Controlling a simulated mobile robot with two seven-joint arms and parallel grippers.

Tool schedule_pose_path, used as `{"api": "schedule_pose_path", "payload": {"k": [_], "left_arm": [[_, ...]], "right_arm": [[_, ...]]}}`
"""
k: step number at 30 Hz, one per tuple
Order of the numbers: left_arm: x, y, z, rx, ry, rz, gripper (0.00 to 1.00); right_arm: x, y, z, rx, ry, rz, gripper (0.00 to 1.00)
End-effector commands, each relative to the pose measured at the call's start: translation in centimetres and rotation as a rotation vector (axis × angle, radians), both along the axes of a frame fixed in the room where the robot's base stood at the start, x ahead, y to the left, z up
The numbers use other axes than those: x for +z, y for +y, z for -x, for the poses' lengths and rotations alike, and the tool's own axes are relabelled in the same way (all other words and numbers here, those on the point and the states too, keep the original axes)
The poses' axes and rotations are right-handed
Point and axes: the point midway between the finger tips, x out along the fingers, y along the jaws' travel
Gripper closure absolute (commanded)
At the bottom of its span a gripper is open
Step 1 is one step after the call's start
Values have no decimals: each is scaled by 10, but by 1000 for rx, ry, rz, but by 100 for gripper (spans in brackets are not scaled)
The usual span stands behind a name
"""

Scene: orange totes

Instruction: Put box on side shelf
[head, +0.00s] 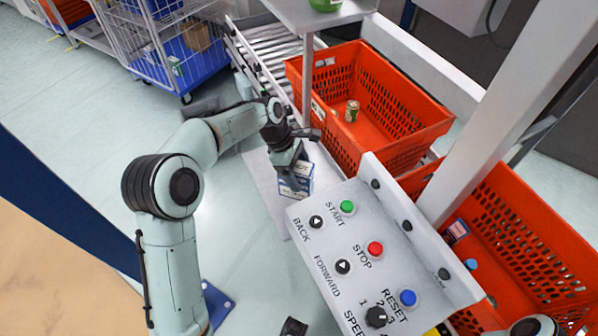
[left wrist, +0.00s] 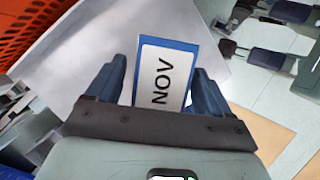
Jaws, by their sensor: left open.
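The box (head: 297,180) is blue and white and stands on the pale side shelf (head: 264,178) beside the control panel. My left gripper (head: 291,177) is over it from above, with the box between its fingers. In the left wrist view the box (left wrist: 165,78) shows a white face with the letters NOV and a blue border. The left gripper (left wrist: 164,85) is open there, one finger on each side of the box. Gaps show beside the fingers. The shelf (left wrist: 105,50) lies beneath.
A control panel (head: 335,262) with coloured buttons is close to the box's right. An orange tote (head: 415,122) holding a can (head: 352,111) stands behind, and another orange tote (head: 520,210) is at right. A post and upper shelf (head: 300,14) rise behind the gripper.

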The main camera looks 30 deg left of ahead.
Motion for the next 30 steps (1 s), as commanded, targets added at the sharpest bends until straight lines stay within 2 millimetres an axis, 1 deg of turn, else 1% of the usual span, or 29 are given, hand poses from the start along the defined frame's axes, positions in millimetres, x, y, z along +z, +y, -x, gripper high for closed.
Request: {"api": "schedule_pose_path", "payload": {"k": [9,12,15,18,21,30], "left_arm": [[63,25,3,1,-6,-2,19],[81,32,5,2,-5,-1,19],[94,37,6,1,-3,-1,19],[102,41,7,1,-2,0,19],[106,43,8,0,-1,0,19],[106,43,8,0,-1,0,19]], "right_arm": [[11,0,2,3,12,-1,19],[14,0,1,3,12,-1,19],[17,0,1,2,11,-2,19],[19,0,0,3,10,-2,19],[20,0,0,3,10,-2,19],[20,0,0,3,10,-2,19]]}}
